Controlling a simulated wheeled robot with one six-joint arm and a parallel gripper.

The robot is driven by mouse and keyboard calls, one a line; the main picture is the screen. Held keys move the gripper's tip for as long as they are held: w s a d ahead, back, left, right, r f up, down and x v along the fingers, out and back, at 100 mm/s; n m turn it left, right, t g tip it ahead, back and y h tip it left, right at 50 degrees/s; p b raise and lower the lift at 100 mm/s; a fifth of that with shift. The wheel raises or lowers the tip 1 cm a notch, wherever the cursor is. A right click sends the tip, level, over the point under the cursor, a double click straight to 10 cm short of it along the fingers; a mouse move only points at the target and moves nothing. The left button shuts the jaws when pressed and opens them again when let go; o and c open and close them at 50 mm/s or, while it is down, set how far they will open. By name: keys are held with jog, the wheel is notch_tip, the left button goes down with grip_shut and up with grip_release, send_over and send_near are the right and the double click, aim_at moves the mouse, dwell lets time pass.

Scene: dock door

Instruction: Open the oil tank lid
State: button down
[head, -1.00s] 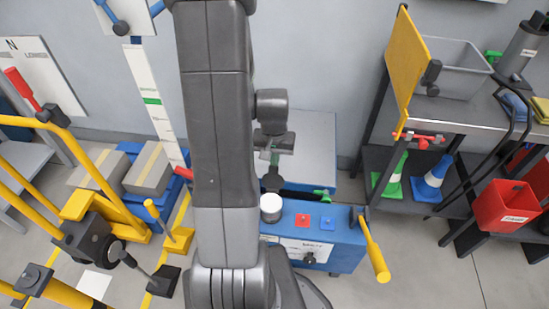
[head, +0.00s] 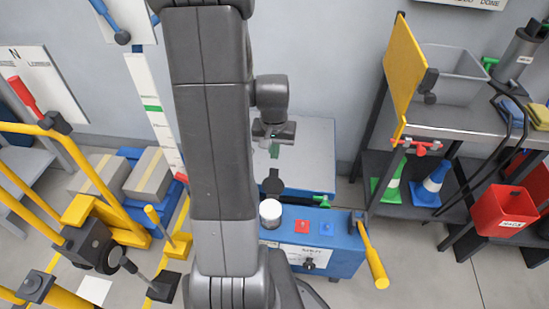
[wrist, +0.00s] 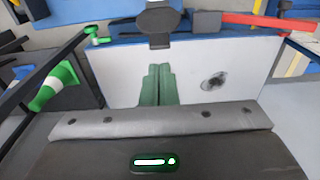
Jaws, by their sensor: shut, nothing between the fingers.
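A blue unit (head: 342,256) stands in front of my base, with a white round cap (head: 270,210) on its top at the left. A dark round disc on a short stem (head: 272,184) shows just behind the cap; it also shows at the top of the wrist view (wrist: 157,20). I cannot tell for sure which of these is the oil tank lid. My gripper (head: 274,150) is beyond the disc, over a pale grey plate (head: 312,152). Its green fingers (wrist: 157,84) are together, empty and apart from the disc. My arm hides the unit's left part.
A red button (head: 302,227) and a blue button (head: 327,229) sit right of the cap. A yellow-handled lever (head: 373,257) stands at the unit's right end. A workbench (head: 460,122) is at right; yellow rails (head: 62,150) and boxes are at left. Floor right of the lever is clear.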

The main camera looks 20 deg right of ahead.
notch_tip(320, 180, up, 8)
jog(key=p, duration=0.1)
jog(key=shift+s+f, duration=0.15)
jog(key=shift+s, duration=0.1)
jog(key=shift+a, duration=0.1)
notch_tip(320, 180, down, 12)
jog(key=b, duration=0.2)
jog(key=shift+w+d+b, duration=0.2)
jog(key=shift+w+b, duration=0.1)
jog(key=shift+w, duration=0.05)
